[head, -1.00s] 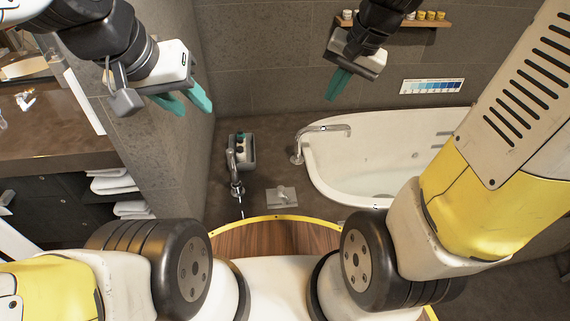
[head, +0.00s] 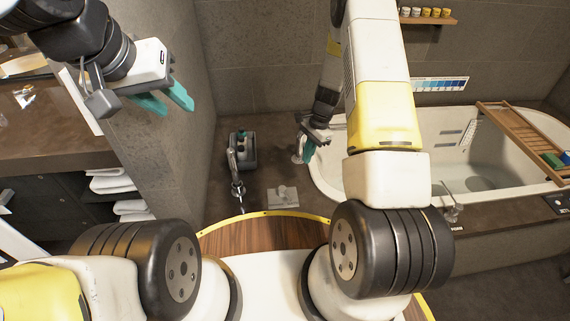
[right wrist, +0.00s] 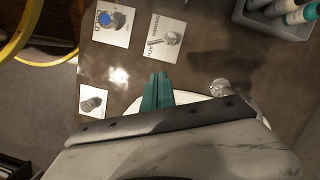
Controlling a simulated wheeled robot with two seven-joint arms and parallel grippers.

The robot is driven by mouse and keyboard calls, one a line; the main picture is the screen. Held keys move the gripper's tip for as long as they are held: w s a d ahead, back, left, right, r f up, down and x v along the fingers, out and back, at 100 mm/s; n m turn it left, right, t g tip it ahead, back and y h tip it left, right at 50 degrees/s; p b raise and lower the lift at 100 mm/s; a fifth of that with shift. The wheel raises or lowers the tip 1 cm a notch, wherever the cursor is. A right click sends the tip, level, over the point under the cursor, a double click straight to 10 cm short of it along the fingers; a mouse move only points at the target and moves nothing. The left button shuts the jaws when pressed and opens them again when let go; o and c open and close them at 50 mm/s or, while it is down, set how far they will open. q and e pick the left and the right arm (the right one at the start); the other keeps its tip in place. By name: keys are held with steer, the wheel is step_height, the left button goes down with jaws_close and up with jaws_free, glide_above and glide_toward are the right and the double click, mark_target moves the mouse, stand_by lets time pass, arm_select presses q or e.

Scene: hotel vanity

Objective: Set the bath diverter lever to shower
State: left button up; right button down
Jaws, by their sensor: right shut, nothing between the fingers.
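In the right wrist view, a silver diverter lever (right wrist: 172,38) sits on a white plate (right wrist: 157,47) marked SHOWER and BATH. I cannot tell clearly which word it points at. My right gripper (right wrist: 157,92) is shut and empty, with its teal fingertips a little below that plate in the picture and apart from the lever. In the head view my right gripper (head: 309,150) hangs by the near left end of the tub, in front of the spout. My left gripper (head: 168,100) is open and empty, high over the left side, away from the bath.
A grey caddy (head: 250,152) with bottles stands left of the spout. The white tub (head: 440,125) carries a wooden rack (head: 515,135). A small pale plate (head: 283,198) lies on the deck.

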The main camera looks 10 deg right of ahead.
steer(key=shift+d+x, duration=0.15)
steer(key=shift+x, duration=0.55)
steer(key=shift+d+x, duration=0.15)
steer(key=shift+x, duration=0.5)
steer(key=shift+f, duration=0.15)
glide_toward(285, 195)
steer(key=d+f, duration=0.2)
steer(key=f, duration=0.1)
steer(key=d+f, duration=0.1)
steer(key=shift+w+d+f, duration=0.3)
steer(key=shift+d+f, duration=0.05)
steer(key=shift+s+a+f, duration=0.2)
steer(key=shift+a+f, duration=0.1)
steer(key=shift+a, duration=0.25)
steer(key=shift+s+a+f, duration=0.25)
steer(key=shift+a, duration=0.25)
steer(key=shift+s+a+f, duration=0.2)
steer(key=shift+a+f, duration=0.1)
steer(key=shift+a, duration=0.2)
steer(key=shift+s+a+m, duration=0.15)
steer(key=shift+s+m, duration=0.05)
steer(key=shift+m, duration=0.7)
